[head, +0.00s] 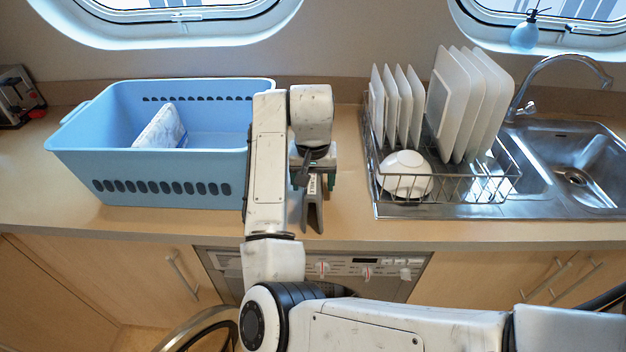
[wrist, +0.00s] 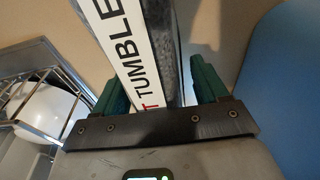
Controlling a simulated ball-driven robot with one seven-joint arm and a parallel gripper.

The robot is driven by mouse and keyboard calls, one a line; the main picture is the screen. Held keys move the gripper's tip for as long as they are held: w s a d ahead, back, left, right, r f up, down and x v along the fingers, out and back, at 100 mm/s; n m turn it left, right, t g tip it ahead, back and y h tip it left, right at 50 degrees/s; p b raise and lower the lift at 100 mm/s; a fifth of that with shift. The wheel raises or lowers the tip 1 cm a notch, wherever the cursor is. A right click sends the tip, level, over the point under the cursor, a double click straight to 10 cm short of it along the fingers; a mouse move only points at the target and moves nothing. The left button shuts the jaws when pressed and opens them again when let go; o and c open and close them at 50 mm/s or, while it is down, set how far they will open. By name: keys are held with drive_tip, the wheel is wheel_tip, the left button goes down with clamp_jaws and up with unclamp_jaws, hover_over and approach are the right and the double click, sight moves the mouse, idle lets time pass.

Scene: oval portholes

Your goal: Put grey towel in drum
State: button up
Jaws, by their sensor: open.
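A folded pale item with grey marbling (head: 160,128) leans upright inside the blue basket (head: 150,165); I cannot tell if it is the grey towel. No other towel shows. My gripper (head: 314,182) is over the counter right of the basket, pointing down, its jaws open. In the wrist view its green fingers (wrist: 160,88) are on either side of a white-faced, dark-edged sign (wrist: 133,50) reading "TUMBLE". The sign stands on the counter in the head view (head: 313,215). The washing machine (head: 385,267) is below the counter with its round door (head: 200,328) swung open; my arm hides most of the drum opening.
A wire dish rack (head: 450,185) with several plates and a white bowl (head: 405,175) stands right of my gripper, beside the steel sink (head: 575,170). A toaster (head: 18,98) is at far left. The counter's front strip is mostly clear.

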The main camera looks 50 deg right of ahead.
drive_tip(key=r, duration=0.4)
drive_tip(key=a+r, duration=0.1)
drive_tip(key=r, duration=0.3)
drive_tip(key=s+r+p, duration=0.1)
drive_tip(key=r, duration=0.3)
drive_tip(key=shift+a, duration=0.2)
